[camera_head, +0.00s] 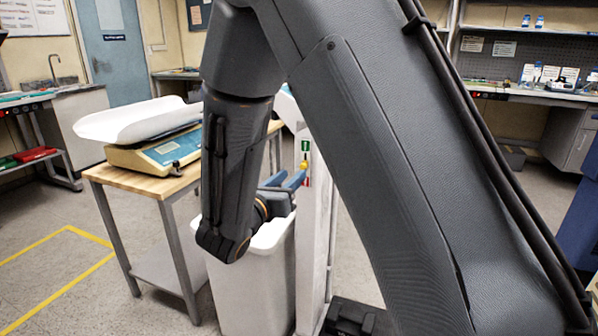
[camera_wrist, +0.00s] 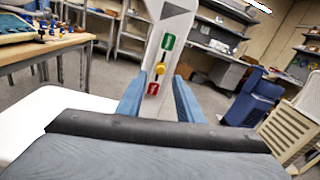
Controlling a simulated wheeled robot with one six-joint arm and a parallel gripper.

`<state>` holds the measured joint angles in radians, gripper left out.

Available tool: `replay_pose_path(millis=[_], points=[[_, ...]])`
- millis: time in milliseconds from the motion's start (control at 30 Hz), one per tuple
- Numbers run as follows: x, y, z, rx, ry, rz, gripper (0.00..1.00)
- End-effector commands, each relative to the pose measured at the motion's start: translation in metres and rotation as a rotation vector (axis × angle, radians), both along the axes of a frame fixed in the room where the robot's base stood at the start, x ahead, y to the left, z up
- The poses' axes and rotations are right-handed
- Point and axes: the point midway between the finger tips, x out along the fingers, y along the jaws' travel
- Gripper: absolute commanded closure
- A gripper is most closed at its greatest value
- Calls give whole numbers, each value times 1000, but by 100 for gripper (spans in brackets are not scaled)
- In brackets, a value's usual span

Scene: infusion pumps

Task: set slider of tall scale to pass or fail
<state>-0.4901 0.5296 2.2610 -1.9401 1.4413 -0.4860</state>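The tall scale (camera_head: 312,230) is a white upright column right of the wooden table in the head view. On its face are a green label (camera_wrist: 168,41), a red label (camera_wrist: 153,88) below it, and a yellow slider knob (camera_wrist: 160,69) between them, somewhat nearer the red. The knob also shows in the head view (camera_head: 303,165). My gripper (camera_wrist: 158,79) has blue fingers spread apart, pointing at the column. In the wrist view the knob appears between the fingertips, with no visible contact. In the head view my gripper (camera_head: 288,181) is just left of the column, slightly below the knob.
A white bin (camera_head: 250,285) stands under my gripper. A wooden table (camera_head: 135,187) at left holds a baby scale with a white tray (camera_head: 130,120). A dark base (camera_head: 355,318) lies on the floor by the column. Benches line the walls.

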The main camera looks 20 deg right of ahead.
Motion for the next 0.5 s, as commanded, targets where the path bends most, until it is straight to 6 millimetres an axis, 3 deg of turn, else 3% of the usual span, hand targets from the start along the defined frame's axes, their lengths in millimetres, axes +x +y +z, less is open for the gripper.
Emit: replay_pose_path(millis=[300, 500], points=[[35, -31, 0, 2, -1, -4, 67], [44, -38, 0, 2, 1, -3, 67]])
